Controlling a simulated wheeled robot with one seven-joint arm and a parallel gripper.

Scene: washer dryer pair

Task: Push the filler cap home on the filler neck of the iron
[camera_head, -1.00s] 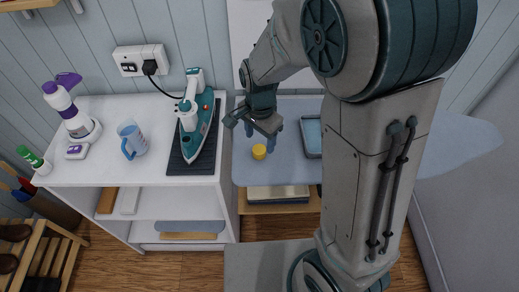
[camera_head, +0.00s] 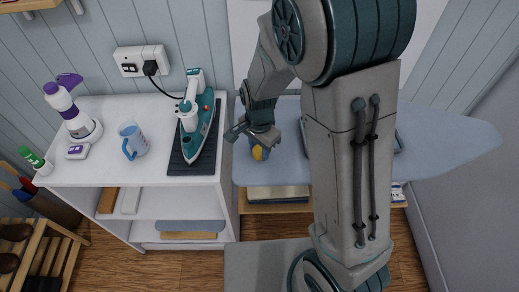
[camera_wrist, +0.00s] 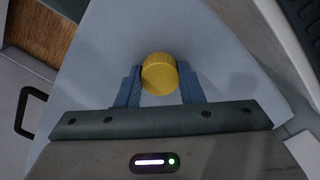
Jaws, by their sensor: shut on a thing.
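The yellow filler cap (camera_wrist: 159,73) sits between the two blue fingers of my gripper (camera_wrist: 161,85) in the wrist view, and the gripper is shut on it. In the head view my gripper (camera_head: 258,149) is low over the ironing board's left end, with the yellow cap (camera_head: 258,153) partly hidden by the fingers. The teal and white iron (camera_head: 197,125) rests on a dark mat (camera_head: 207,157) on the white cabinet top, left of my gripper. Its filler neck cannot be made out clearly.
The pale blue ironing board (camera_head: 440,145) stands right of the white cabinet (camera_head: 100,170). A cord runs from the iron to the wall socket (camera_head: 140,62).

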